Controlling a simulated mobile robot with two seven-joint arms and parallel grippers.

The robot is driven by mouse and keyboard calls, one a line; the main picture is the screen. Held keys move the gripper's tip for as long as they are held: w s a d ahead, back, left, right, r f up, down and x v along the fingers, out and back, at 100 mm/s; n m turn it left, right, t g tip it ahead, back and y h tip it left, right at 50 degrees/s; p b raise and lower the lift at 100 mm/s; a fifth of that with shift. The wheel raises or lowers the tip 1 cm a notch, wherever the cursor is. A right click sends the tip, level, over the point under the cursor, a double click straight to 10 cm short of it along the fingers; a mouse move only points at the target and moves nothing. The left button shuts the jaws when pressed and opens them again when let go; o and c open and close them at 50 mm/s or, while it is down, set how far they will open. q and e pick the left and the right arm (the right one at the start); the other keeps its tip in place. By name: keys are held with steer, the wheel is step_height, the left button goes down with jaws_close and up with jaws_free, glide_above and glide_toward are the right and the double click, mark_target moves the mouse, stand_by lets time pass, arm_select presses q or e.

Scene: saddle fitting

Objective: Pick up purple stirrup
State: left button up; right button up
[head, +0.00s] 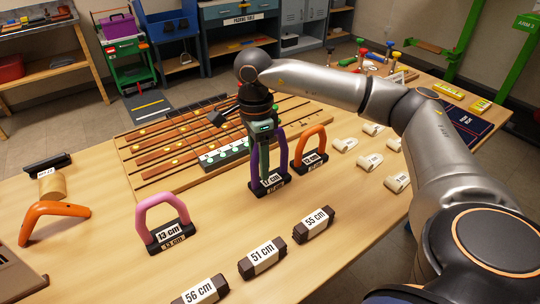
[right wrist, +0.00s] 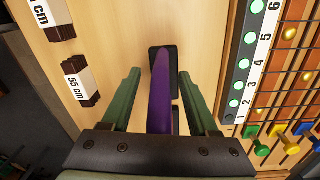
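The purple stirrup (head: 283,153) stands upright on its dark labelled base, near the middle of the table in the head view. My right gripper (head: 266,176) reaches down over it from above and hides part of its arch. In the right wrist view the purple stirrup (right wrist: 161,92) shows between the two green fingers of my right gripper (right wrist: 163,80). The fingers are apart, one on each side, with a visible gap to the stirrup. My left gripper is not in view.
An orange stirrup (head: 311,146) stands close to the right, and a pink stirrup (head: 162,219) stands at the left. A slotted wooden board (head: 150,150) with a numbered strip lies behind. Dark labelled blocks (head: 263,258) lie in front, and white pieces (head: 397,182) lie at right.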

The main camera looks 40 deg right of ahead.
jaws_close()
stand_by(1.3)
